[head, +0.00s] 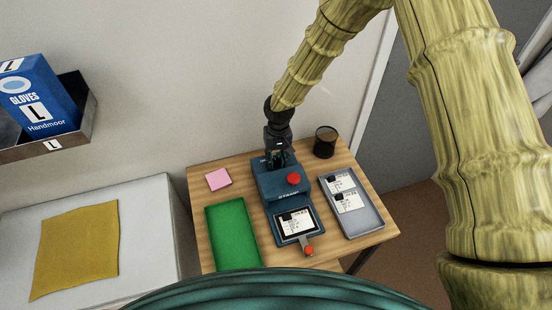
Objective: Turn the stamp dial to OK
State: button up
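The stamp machine (275,184) is a dark blue box with a red button (293,179) on top, standing on a small wooden table. At its front is a flat bed holding a white card (294,223), with an orange-red knob (309,250) at the front end. My gripper (276,160) is at the back of the machine's top, pointing down, close to or touching it. Its fingers are small and dark here, and I cannot tell whether they are open or shut. The dial and its markings are not readable; the gripper may hide them.
On the wooden table (196,183) are a green mat (232,236), a pink pad (218,179), a grey tray (365,222) with cards and a dark cup (325,142). A yellow cloth (75,250) lies on a white surface at left. A glove box (38,98) sits in a wall holder.

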aim_at(277, 160)
jog(key=c, duration=0.3)
jog(key=shift+r, duration=0.2)
grip_shut()
jog(key=shift+w+a+r, duration=0.1)
jog(key=shift+r, duration=0.05)
dwell(0.4)
jog(key=o, duration=0.7)
grip_release()
jog(key=shift+o, duration=1.4)
notch_tip(277, 160, up, 12)
jog(key=shift+d, duration=0.25)
